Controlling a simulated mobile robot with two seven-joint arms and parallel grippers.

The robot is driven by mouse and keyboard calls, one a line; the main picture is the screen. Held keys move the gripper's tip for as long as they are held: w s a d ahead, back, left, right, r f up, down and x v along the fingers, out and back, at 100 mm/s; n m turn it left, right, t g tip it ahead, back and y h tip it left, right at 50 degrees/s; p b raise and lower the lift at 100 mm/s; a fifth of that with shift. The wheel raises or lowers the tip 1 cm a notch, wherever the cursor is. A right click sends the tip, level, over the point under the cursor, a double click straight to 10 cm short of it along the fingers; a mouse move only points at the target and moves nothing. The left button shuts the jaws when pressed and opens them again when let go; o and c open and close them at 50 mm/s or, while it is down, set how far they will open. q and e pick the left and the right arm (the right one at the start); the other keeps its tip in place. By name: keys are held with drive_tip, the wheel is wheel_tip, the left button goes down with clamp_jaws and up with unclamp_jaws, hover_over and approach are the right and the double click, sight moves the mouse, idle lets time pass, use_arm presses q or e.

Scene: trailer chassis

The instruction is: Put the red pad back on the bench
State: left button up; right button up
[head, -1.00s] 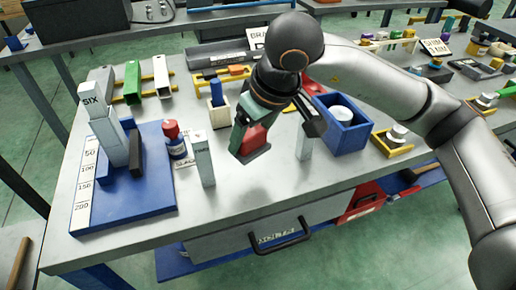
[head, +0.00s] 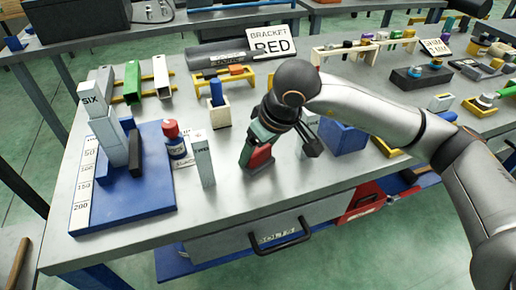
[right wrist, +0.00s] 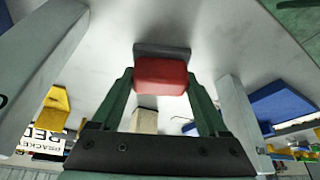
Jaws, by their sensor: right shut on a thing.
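The red pad (head: 260,156) with a dark base is between the fingers of my right gripper (head: 263,144), low over the grey bench (head: 235,200). In the right wrist view the pad (right wrist: 160,75) sits between the two green fingers of the gripper (right wrist: 161,92), its dark grey base facing away. The base is at or just above the bench top; I cannot tell whether it touches. My left gripper is not in view.
A pale post (head: 203,160) stands left of the pad, and another (head: 311,124) stands right, partly hidden by my gripper. A blue box (head: 345,138) is farther right. A blue board (head: 125,195) with blocks lies left. The bench front is clear.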

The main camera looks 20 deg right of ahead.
drive_tip(key=o, duration=1.3)
drive_tip(key=shift+r+p, duration=0.25)
drive_tip(key=shift+p, duration=0.2)
drive_tip(key=v, duration=1.1)
drive_tip(key=shift+s+d+r, duration=0.15)
drive_tip(key=shift+s+r, duration=0.1)
drive_tip(key=shift+r, duration=0.05)
